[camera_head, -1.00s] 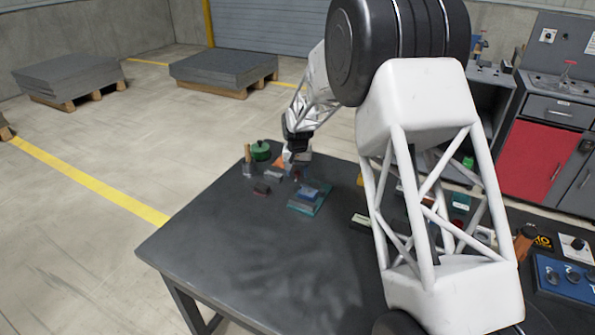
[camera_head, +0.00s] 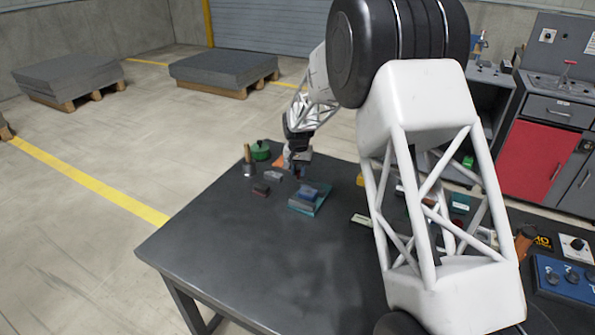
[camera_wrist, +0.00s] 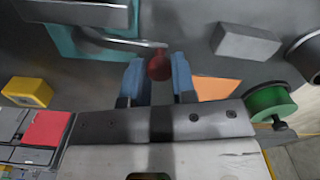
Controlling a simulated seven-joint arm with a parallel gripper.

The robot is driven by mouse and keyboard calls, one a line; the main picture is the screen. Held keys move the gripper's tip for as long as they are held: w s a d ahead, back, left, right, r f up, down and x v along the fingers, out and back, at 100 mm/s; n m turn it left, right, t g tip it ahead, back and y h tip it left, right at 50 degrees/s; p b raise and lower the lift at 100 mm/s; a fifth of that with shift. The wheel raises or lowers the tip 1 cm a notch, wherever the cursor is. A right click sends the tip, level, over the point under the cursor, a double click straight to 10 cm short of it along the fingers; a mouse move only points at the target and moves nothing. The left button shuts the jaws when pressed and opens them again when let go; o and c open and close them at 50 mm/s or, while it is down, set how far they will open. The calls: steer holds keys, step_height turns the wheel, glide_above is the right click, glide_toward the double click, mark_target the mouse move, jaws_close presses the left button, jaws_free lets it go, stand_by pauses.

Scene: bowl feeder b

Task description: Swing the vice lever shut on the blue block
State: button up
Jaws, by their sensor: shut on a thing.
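The vice stands on a teal base (camera_head: 321,207) near the middle of the table, with the blue block (camera_head: 309,192) at its top. In the wrist view the teal base (camera_wrist: 63,42) and a grey vice part (camera_wrist: 85,13) show at upper left. A curved grey lever (camera_wrist: 110,41) runs from the vice to a dark red ball knob (camera_wrist: 159,65). My gripper (camera_wrist: 158,78) has its blue fingers on either side of the knob and is shut on it. In the head view my gripper (camera_head: 297,167) is just behind the vice, and the lever is hard to make out.
A grey block (camera_wrist: 245,42), an orange flat piece (camera_wrist: 217,88) and a green round container (camera_wrist: 270,105) lie right of my gripper. A yellow block (camera_wrist: 28,91) lies left. A small dark red block (camera_head: 261,189) is left of the vice. The table's front is clear.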

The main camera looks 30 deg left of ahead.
steer(key=w+m, duration=0.2)
steer(key=m, duration=0.1)
steer(key=shift+w+d+m, duration=0.25)
steer(key=shift+d+m, duration=0.05)
steer(key=w+m, duration=0.1)
steer(key=m, duration=0.1)
steer(key=w+d+m, duration=0.1)
steer(key=shift+d+r+m, duration=0.1)
steer(key=shift+d+m, duration=0.05)
steer(key=shift+m, duration=0.25)
steer(key=w+d+m, duration=0.1)
steer(key=m, duration=0.1)
steer(key=shift+w+d+m, duration=0.1)
steer(key=shift+d+m, duration=0.05)
steer(key=shift+m, duration=0.15)
steer(key=shift+w+d+m, duration=0.3)
steer(key=shift+d+m, duration=0.25)
steer(key=shift+m, duration=0.4)
steer(key=shift+w+d+m, duration=0.25)
steer(key=shift+d+m, duration=0.3)
steer(key=shift+m, duration=0.4)
steer(key=o, duration=0.9)
steer(key=shift+r, duration=3.85)
